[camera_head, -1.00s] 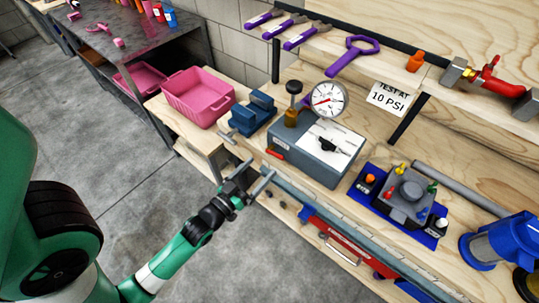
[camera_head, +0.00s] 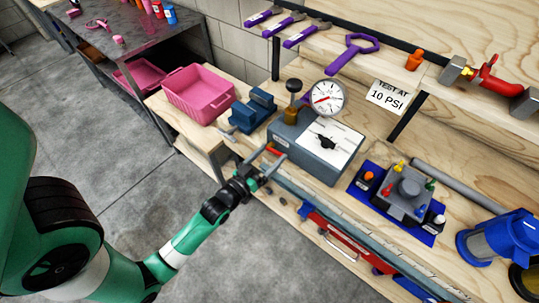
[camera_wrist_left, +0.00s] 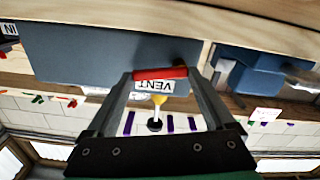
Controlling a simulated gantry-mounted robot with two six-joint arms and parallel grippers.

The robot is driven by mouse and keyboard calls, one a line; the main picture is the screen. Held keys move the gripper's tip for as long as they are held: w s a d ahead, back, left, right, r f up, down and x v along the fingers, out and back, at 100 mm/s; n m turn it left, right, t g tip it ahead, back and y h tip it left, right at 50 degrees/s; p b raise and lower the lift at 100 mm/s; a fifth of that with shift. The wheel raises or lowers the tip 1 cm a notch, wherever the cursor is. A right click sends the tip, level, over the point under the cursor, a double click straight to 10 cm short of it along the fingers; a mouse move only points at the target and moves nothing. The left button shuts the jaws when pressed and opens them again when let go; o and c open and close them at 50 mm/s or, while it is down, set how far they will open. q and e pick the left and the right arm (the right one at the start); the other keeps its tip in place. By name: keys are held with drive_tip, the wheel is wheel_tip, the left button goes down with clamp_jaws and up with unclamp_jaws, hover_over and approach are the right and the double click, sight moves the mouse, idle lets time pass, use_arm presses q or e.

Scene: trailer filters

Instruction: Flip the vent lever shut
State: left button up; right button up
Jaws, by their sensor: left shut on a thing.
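The vent lever is a small red bar (camera_head: 273,150) at the front left of the grey test box (camera_head: 318,166). In the left wrist view the red lever (camera_wrist_left: 160,73) spans between my fingertips, beside a white VENT label (camera_wrist_left: 155,86) that appears upside down. My left gripper (camera_head: 272,158) is at the box's front left corner, its fingers shut on the lever, one at each end. The fingers also show in the left wrist view (camera_wrist_left: 162,80). The lever's pivot is hard to make out. My right gripper is in neither view.
A blue vise-like block (camera_head: 252,110) and a pink bin (camera_head: 198,94) are to the left. A blue tray (camera_head: 400,218) with a grey fixture sits to the right.

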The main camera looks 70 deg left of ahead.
use_arm(q)
drive_tip(key=shift+f+m+b, duration=0.25)
drive_tip(key=shift+m+b, duration=0.2)
drive_tip(key=shift+m, duration=0.95)
drive_tip(key=o, duration=1.1)
